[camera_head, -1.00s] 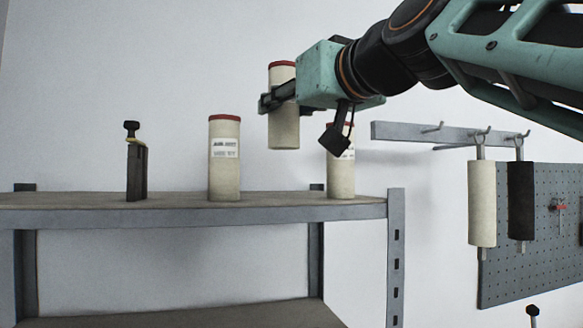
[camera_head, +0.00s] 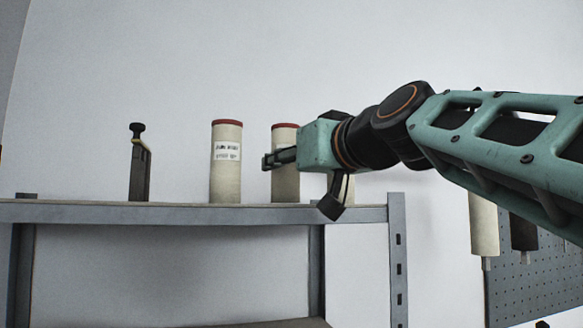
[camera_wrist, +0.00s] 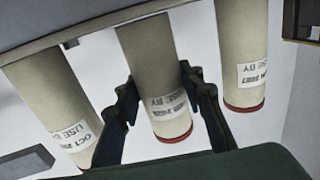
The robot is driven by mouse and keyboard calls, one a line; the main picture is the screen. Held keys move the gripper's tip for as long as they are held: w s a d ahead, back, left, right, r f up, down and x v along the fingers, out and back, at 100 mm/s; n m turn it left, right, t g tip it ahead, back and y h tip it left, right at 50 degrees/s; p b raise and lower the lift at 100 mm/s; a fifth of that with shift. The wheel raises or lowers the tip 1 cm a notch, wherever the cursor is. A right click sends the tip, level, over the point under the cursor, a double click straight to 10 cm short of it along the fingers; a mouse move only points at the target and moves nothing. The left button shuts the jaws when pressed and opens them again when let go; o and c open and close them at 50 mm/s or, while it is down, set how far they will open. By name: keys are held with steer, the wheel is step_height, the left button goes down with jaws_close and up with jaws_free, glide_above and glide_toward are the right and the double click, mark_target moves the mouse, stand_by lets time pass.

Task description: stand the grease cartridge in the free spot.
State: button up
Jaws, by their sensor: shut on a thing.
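The grease cartridge (camera_head: 286,187), a cream cylinder with a red end, is held upright in my gripper (camera_head: 278,158). Its lower end is level with the shelf top (camera_head: 90,212); whether it touches cannot be told. In the wrist view the fingers (camera_wrist: 158,88) are shut around the cartridge (camera_wrist: 150,55), whose label and red end show. A similar cartridge (camera_head: 226,165) stands to its left. Another cartridge, to its right, is mostly hidden behind my arm. The wrist view shows neighbours on both sides, one at left (camera_wrist: 48,100) and one at right (camera_wrist: 243,45), with gaps between.
A dark clamp-like tool (camera_head: 139,170) stands upright farther left on the shelf. A grey shelf post (camera_head: 398,260) is at the right. A cream roll (camera_head: 484,225) and a dark roll (camera_head: 523,235) hang before a pegboard (camera_head: 540,275).

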steer(key=shift+f, duration=0.1)
steer(key=o, duration=1.4)
steer(key=b+v, duration=0.2)
steer(key=v, duration=1)
steer(key=shift+b, duration=0.35)
